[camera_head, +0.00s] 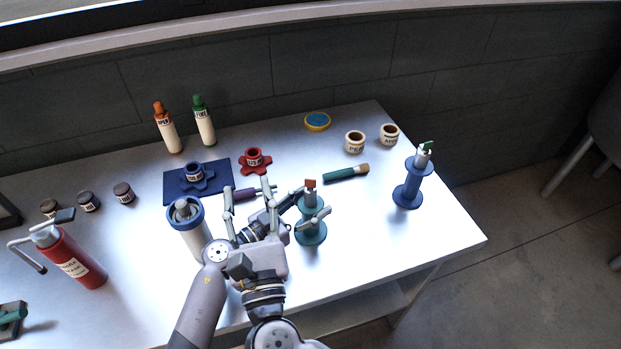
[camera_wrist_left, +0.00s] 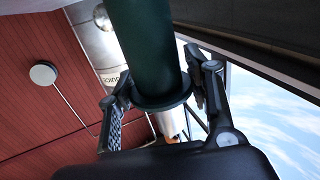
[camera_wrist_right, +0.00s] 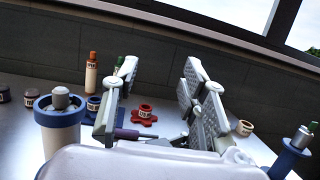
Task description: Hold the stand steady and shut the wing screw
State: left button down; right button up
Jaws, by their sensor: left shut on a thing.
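A teal-green stand (camera_head: 311,234) with a round base and a metal top stands near the table's front edge. A small red-orange tab (camera_head: 310,183) sits at its top; I cannot tell whether it is the wing screw or how far it is turned. My left gripper (camera_head: 312,205) is shut on the stand's upper part. In the left wrist view, a dark green column (camera_wrist_left: 148,45) with a flange lies between its fingers (camera_wrist_left: 158,75). My right gripper (camera_head: 250,190) is open and empty just left of the stand; its spread fingers show in the right wrist view (camera_wrist_right: 157,85).
A blue stand (camera_head: 410,187) with a green tab is at the right. A purple-handled tool (camera_head: 243,195) lies by my right gripper. A blue-rimmed canister (camera_head: 187,222), a red extinguisher-like bottle (camera_head: 75,262) and a green brush (camera_head: 346,173) stand or lie nearby. The front right is clear.

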aim_at(310, 182)
jog(key=s+d+f+m+g+h, duration=0.2)
jog(key=d+f+m+h, duration=0.2)
jog(key=d+f+h, duration=0.4)
jog(key=shift+y, duration=0.4)
jog(key=w, duration=0.3)
jog(key=w+d+r, duration=0.1)
jog(key=w, duration=0.3)
jog(key=w+d+r, duration=0.1)
jog(key=w, duration=0.3)
jog(key=shift+w+r, duration=0.1)
jog(key=shift+w, duration=0.15)
jog(key=shift+c, duration=0.4)
grip_shut()
